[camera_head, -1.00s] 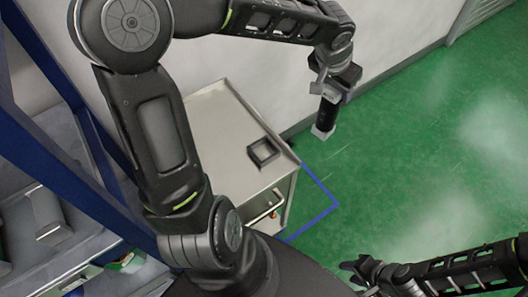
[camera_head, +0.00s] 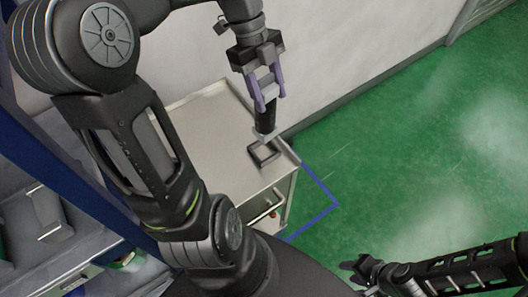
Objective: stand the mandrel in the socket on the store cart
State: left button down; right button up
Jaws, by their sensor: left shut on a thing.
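My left gripper (camera_head: 268,98) has purple fingers and is shut on the mandrel (camera_head: 266,118), a black cylinder with a light grey block at its upper end and a pale foot. The mandrel hangs nearly upright over the store cart (camera_head: 205,130). The socket (camera_head: 263,155) is a dark square frame on the cart top near its right corner. The mandrel's foot overlaps the socket's back edge in view; I cannot tell the height gap between them. My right gripper (camera_head: 358,270) is at the lower right, away from the cart, too small and dark to read.
A white wall runs behind the cart. A blue shelf frame (camera_head: 60,165) with grey items stands at the left. Blue tape (camera_head: 322,212) marks the green floor (camera_head: 410,170) beside the cart. The floor at the right is clear.

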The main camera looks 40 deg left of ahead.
aim_at(270, 121)
pick_arm(q)
jog(key=shift+s+r+m, duration=0.35)
jog(key=shift+r+m, duration=0.15)
jog(key=shift+m, duration=0.2)
notch_tip(270, 121, down, 3)
jog(key=shift+f+b, duration=0.1)
jog(key=shift+b, duration=0.65)
notch_tip(270, 121, down, 2)
jog(key=shift+f+p, duration=0.1)
jog(key=shift+p, duration=0.4)
jog(key=shift+f, duration=0.5)
